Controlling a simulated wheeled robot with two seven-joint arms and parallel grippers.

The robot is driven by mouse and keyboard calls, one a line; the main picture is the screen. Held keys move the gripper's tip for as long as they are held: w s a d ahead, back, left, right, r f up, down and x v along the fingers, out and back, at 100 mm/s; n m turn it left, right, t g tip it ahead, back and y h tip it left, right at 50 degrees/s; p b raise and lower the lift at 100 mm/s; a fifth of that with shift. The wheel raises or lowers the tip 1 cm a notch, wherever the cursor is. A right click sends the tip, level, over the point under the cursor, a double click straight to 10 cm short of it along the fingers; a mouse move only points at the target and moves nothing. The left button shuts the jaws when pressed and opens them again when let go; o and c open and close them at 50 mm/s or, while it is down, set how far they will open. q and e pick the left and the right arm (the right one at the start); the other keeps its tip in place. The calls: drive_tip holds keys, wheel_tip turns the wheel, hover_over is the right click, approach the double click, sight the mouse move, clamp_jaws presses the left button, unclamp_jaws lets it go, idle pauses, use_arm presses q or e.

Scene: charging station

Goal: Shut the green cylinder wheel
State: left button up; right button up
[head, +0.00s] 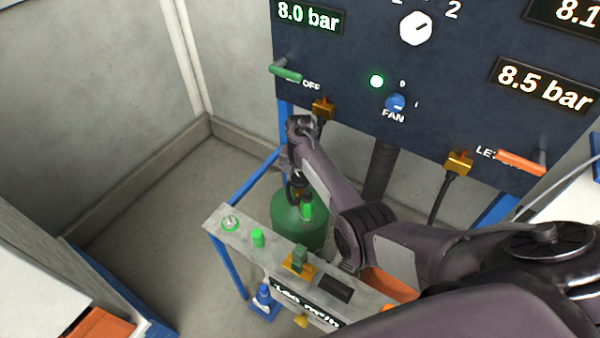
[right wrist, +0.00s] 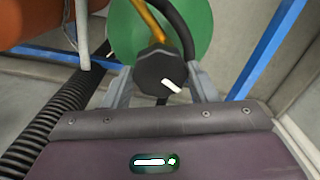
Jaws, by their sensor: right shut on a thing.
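The green cylinder (head: 297,222) stands upright behind the small grey panel in the head view. Its green body also shows at the top of the right wrist view (right wrist: 185,25). The wheel (right wrist: 160,74) on it is a dark, many-sided knob with a white mark pointing to the lower right. My right gripper (right wrist: 160,88) is shut on the wheel, with one finger on each side. In the head view my right gripper (head: 297,178) points down at the cylinder's top, and my arm and wrist partly hide the wheel. My left gripper is in neither view.
A dark wall panel (head: 350,85) with gauges, a fan knob (head: 395,103), a green lever (head: 287,71) and an orange lever (head: 520,161) stands behind. The small grey panel (head: 232,240) is in front. An orange cylinder (right wrist: 40,20) is beside the green one. Hoses hang close by.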

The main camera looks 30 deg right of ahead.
sight(300, 177)
drive_tip(key=m, duration=0.3)
drive_tip(key=shift+m+p, duration=0.3)
drive_tip(key=shift+m, duration=0.1)
drive_tip(key=m, duration=0.2)
drive_tip(key=shift+m, duration=0.4)
drive_tip(key=m, duration=0.5)
drive_tip(key=shift+m+b, duration=0.4)
drive_tip(key=o, duration=1)
drive_tip(key=shift+r, duration=0.1)
wheel_tip(300, 177, up, 8)
drive_tip(key=shift+f+p, duration=0.2)
drive_tip(key=shift+p, duration=0.65)
